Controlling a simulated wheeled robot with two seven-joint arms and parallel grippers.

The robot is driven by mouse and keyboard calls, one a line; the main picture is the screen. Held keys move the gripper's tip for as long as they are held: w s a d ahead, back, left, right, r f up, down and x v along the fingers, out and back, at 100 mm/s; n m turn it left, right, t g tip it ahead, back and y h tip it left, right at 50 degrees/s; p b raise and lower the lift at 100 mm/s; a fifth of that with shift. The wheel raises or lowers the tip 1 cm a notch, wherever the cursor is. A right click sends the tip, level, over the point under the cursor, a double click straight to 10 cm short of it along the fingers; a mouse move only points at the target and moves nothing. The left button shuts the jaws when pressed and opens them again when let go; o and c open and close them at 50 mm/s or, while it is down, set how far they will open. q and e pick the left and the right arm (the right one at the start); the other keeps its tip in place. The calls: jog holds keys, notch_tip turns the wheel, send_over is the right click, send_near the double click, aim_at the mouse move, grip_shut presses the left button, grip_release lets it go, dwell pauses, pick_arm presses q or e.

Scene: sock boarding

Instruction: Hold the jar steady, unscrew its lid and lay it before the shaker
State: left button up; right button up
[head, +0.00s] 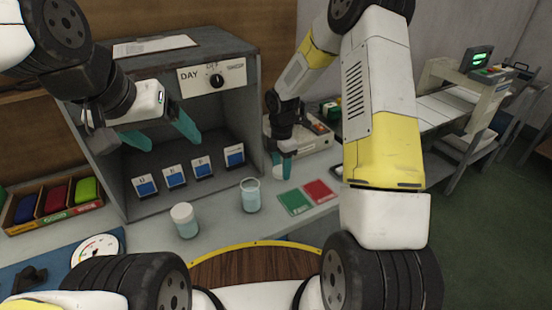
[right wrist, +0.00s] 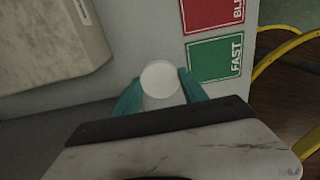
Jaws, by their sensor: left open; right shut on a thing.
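My right gripper (head: 287,168) is low over the counter, shut on a round white lid (right wrist: 159,79), which sits between its teal fingertips. Part of the lid (head: 278,172) also shows in the head view, beside a pale box-shaped machine (head: 312,146) that may be the shaker. An open glass jar (head: 250,196) of pale blue liquid stands upright on the counter. A second jar (head: 184,221) to its left has a white lid on. My left gripper (head: 162,132) is open and empty, raised in front of the grey cabinet, apart from both jars.
The grey cabinet (head: 245,90) has a DAY dial and several blue-and-white cards inside. Green (head: 295,202) and red (head: 319,191) cards lie right of the open jar. A box of coloured items (head: 55,204) and a round gauge (head: 97,246) are at left.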

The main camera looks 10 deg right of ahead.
aim_at(281, 168)
jog(key=shift+w+f, duration=0.25)
jog(key=shift+w, duration=0.3)
jog(key=shift+f, duration=1.55)
jog(key=o, duration=1.5)
jog(key=shift+f, duration=0.15)
jog(key=shift+o, duration=0.2)
